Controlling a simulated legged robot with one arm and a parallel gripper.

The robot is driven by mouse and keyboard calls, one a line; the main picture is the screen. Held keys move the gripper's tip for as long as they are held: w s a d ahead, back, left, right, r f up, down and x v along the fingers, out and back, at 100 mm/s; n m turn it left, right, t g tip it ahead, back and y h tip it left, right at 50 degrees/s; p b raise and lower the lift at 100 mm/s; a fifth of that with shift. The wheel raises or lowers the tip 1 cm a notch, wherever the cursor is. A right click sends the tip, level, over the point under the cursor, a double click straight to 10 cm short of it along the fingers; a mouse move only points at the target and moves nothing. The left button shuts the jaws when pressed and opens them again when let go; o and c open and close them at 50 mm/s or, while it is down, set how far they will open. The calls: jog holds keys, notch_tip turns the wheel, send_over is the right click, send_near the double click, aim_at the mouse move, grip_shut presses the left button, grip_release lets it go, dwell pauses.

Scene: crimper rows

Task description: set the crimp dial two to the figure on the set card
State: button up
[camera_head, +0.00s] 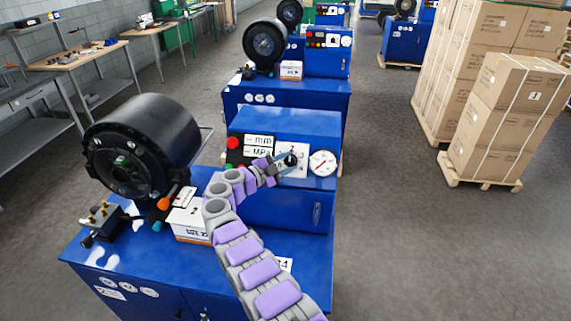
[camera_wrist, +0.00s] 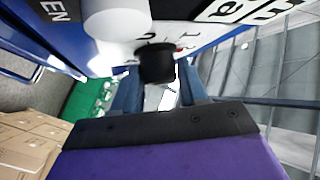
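A blue crimping machine stands in front of me with a control panel on its blue cabinet (camera_head: 272,205). The panel's dial has a white plate (camera_head: 299,171) with a figure 2 above its dark knob, partly hidden by my gripper. My gripper (camera_head: 285,161) is at this dial. In the wrist view the black knob (camera_wrist: 157,65) lies between the tips of my two fingers (camera_wrist: 158,82). The fingers flank it closely, but I cannot tell whether they touch it. A white box (camera_head: 190,226) with a label reading SIZE stands left of my arm. I cannot make out a set card.
A round gauge (camera_head: 323,163) is right of the dial. A red button (camera_head: 232,143) and the mm and MPa displays (camera_head: 259,141) are left of it. The black crimp head (camera_head: 145,150) stands at left. Cartons on a pallet (camera_head: 480,182) stand right, with open floor between.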

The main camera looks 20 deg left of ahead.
jog(key=o, duration=0.4)
jog(key=shift+w+f, duration=0.2)
jog(key=shift+w, duration=0.05)
jog(key=shift+s+a, duration=0.1)
jog(key=shift+r, duration=0.1)
jog(key=shift+s, duration=0.15)
jog(key=v, duration=1.7)
jog(key=shift+a, duration=0.4)
